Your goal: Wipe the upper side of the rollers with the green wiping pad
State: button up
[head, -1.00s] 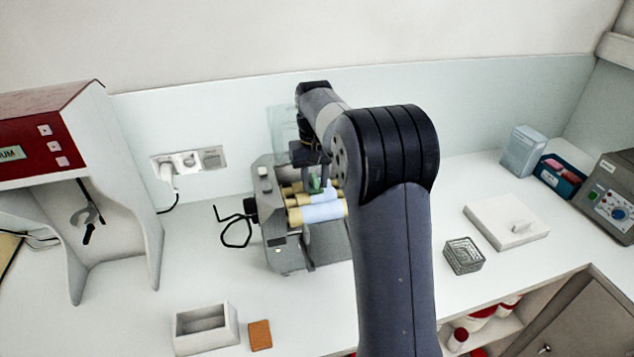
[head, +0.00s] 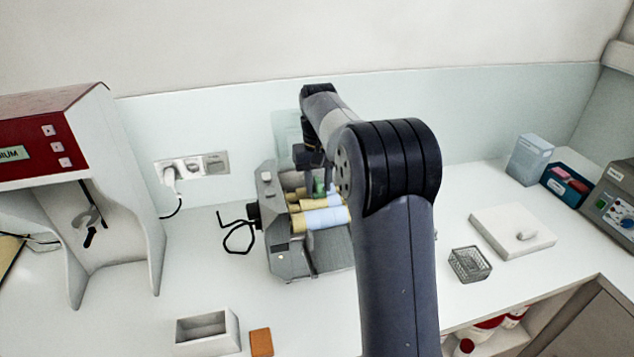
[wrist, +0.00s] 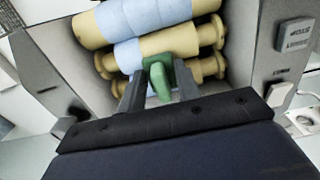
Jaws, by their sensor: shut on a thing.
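My gripper (wrist: 158,92) is shut on the green wiping pad (wrist: 158,75), seen in the wrist view between the two dark fingers. The pad is over the rollers, near the back one; whether it touches them I cannot tell. The rollers (head: 325,218) lie side by side in the grey mill (head: 290,262). They are tan at the ends with pale blue on their middle parts, also seen in the wrist view (wrist: 150,18). In the head view the pad (head: 319,187) is a small green patch below my gripper (head: 314,178). My arm hides the mill's right side.
A black cable or crank (head: 238,234) sticks out at the mill's left. A white open box (head: 207,333) and an orange-brown block (head: 261,342) stand in front. A wire basket (head: 470,264) and a white slab (head: 512,234) lie at the right. A red-topped cabinet (head: 45,135) stands left.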

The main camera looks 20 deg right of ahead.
aim_at(326, 214)
jog(key=shift+w+p, duration=0.7)
jog(key=shift+w, duration=0.5)
jog(key=shift+s+f+b, duration=0.25)
jog(key=shift+s+b, duration=0.1)
jog(key=shift+s+r+b, duration=0.15)
jog(key=shift+s+b, duration=0.3)
jog(key=shift+s, duration=0.75)
jog(key=shift+s+b, duration=1)
jog(key=shift+s, duration=2.2)
jog(key=shift+r, duration=0.1)
notch_tip(326, 214, up, 3)
jog(key=p, duration=0.2)
jog(key=shift+p, duration=0.4)
jog(key=shift+r+p, duration=0.35)
jog(key=shift+r, duration=2.15)
